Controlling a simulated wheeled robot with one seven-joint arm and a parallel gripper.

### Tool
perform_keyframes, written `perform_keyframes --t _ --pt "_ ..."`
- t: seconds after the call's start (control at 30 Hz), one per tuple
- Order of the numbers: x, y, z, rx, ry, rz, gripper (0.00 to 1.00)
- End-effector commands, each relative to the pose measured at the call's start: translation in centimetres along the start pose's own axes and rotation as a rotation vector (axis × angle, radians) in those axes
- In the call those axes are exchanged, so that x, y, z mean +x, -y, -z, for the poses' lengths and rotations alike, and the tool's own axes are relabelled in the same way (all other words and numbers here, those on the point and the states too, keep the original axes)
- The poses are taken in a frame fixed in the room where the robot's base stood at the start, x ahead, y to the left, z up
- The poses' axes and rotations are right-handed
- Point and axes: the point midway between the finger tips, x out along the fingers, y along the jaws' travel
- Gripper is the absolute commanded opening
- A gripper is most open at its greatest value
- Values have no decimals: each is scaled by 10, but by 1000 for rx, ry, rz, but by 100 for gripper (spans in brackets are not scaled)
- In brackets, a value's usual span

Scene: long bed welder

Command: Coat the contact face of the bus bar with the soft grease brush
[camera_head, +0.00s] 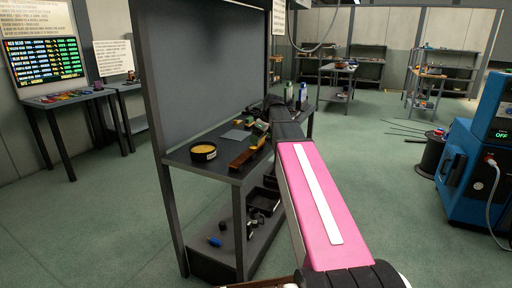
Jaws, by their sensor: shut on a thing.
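An orange-brown bar, which looks like the bus bar (243,158), lies at the front edge of the grey workbench (183,157). A round black tin with a yellow filling (203,151) stands on the bench left of it. My gripper (262,123) is over the bench, behind the bar, at the end of my pink arm. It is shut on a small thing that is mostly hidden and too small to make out. Small green and yellowish items show beside my gripper. I cannot tell which is the grease brush, or whether anything touches the bar's face.
A grey flat plate (236,134) lies behind the tin. A tall grey panel (205,75) rises along the bench's back. Bottles (302,92) stand at its far end. A lower shelf (228,250) holds loose items.

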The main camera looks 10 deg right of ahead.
Motion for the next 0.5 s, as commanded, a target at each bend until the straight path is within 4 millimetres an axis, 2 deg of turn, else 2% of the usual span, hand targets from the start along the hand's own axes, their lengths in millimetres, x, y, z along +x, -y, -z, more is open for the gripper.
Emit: perform_keyframes --t 0.07,0.5 --pt "0 6 0 0 0 0 66" --pt "0 11 0 0 0 0 66"
